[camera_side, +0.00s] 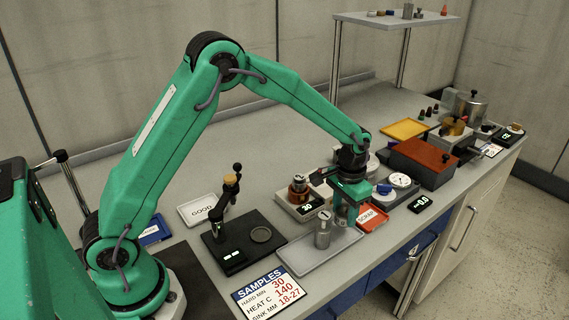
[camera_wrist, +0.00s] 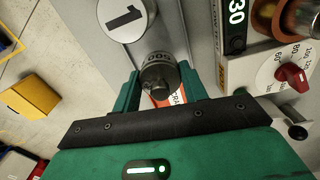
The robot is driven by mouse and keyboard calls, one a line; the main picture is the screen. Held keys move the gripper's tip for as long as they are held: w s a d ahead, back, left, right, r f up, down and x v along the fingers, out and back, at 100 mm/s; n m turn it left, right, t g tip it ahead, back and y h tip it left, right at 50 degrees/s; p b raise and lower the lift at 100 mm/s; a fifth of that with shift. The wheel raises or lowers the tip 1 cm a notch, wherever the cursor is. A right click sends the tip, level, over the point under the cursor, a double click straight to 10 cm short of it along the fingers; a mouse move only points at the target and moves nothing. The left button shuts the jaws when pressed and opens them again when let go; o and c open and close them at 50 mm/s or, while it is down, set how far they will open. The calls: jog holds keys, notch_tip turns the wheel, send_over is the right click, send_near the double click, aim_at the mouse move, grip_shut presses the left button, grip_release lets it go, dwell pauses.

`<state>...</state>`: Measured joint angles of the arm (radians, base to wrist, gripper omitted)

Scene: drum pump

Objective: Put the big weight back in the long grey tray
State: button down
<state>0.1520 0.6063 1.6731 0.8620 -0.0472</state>
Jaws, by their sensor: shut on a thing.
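The long grey tray (camera_side: 290,262) lies on the bench front; its grey floor also shows in the wrist view (camera_wrist: 92,42). A grey metal cylinder weight (camera_side: 323,238) stands upright in it, left of my gripper; in the wrist view a round pale top marked 1 (camera_wrist: 121,17) appears to be this weight. My gripper (camera_side: 346,222) points down at the tray's right end. In the wrist view my gripper (camera_wrist: 160,92) is shut on a darker, smaller-looking weight marked 500 (camera_wrist: 157,74). Fingers mostly hide this weight in the side view; whether it touches the tray is unclear.
The red SCRAP tray (camera_side: 371,217) is close right of my gripper. Behind are a heater with a dial (camera_side: 303,200) and a white gauge (camera_side: 400,181). A black stand (camera_side: 240,245) is left, and the SAMPLES card (camera_side: 268,289) lies in front. A red-brown box (camera_side: 424,160) stands farther right.

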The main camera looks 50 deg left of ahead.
aim_at(346, 205)
jog(key=shift+f, duration=1.8)
dwell(2.5)
grip_release()
dwell(0.6)
dwell(0.4)
jog(key=shift+r, duration=3.95)
